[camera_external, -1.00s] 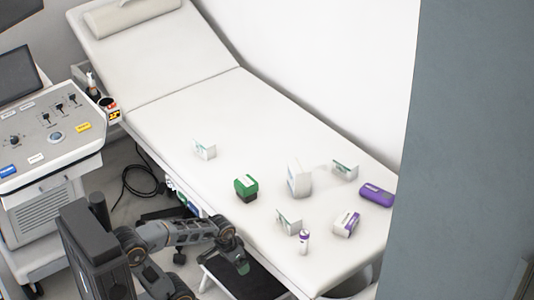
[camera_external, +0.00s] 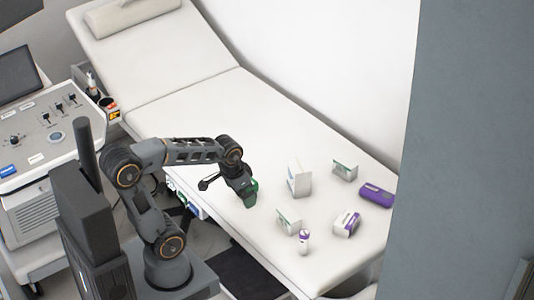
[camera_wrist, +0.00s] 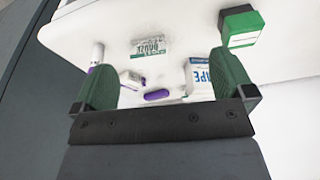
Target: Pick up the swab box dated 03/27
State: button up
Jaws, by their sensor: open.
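Small white boxes with green print stand on the couch; one (camera_external: 289,220) is near the front edge and another (camera_external: 345,170) is at the back. No date is readable in the external view. In the wrist view a white-and-green box (camera_wrist: 151,45) lies ahead between my fingers, its large print upside down and not clearly legible. My gripper (camera_external: 246,194) is over the couch, left of the front white-and-green box. Its green fingers (camera_wrist: 163,60) are apart with nothing gripped. A third such box, seen earlier farther left, is hidden behind my arm.
A tall white box (camera_external: 299,178), with blue lettering in the wrist view (camera_wrist: 200,72), stands nearby. A green box (camera_wrist: 240,27), a purple case (camera_external: 376,194), a white-and-purple box (camera_external: 347,223) and a white-and-purple cylinder (camera_external: 304,241) are also on the couch (camera_external: 185,100). Its upper half is clear.

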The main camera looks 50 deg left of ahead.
jog(key=w+d+r+m+p, duration=0.2)
jog(key=w+r+p, duration=0.1)
jog(key=w+r, duration=0.35)
jog(key=m+g, duration=0.3)
jog(key=m, duration=0.7)
send_over(347, 219)
notch_tip(347, 219, down, 8)
jog(key=f, duration=0.8)
jog(key=shift+d+b, duration=0.2)
jog(key=shift+b, duration=0.15)
jog(key=shift+a+f, duration=0.2)
jog(key=shift+f, duration=3.15)
jog(key=c, duration=0.6)
